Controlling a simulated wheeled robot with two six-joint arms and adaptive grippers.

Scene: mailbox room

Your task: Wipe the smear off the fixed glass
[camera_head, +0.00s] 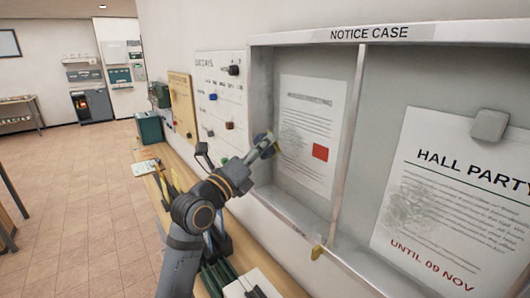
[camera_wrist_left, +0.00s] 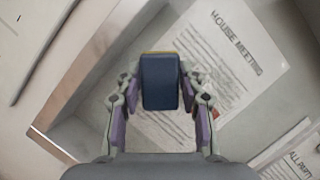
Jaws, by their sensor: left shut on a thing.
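The notice case (camera_head: 400,36) has a left bay and a right bay, split by an upright bar. A grey smear (camera_head: 292,140) shows over the left sheet (camera_head: 313,115), which has a red square. Another grey smear (camera_head: 410,203) shows over the "Hall Party" sheet (camera_head: 460,145). I cannot tell which pane is fixed. My left gripper (camera_head: 264,148) is at the left bay's near left side, beside the left smear. It is shut on a dark blue block (camera_wrist_left: 160,82) with a yellow edge, between its fingers in the wrist view. Contact with glass is unclear. My right gripper is out of view.
A grey block-like piece (camera_head: 490,125) sits on the right bay. A wooden shelf (camera_head: 292,284) with several items runs below. A whiteboard (camera_head: 222,100) hangs to the left. The tiled floor (camera_head: 80,200) is open at left.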

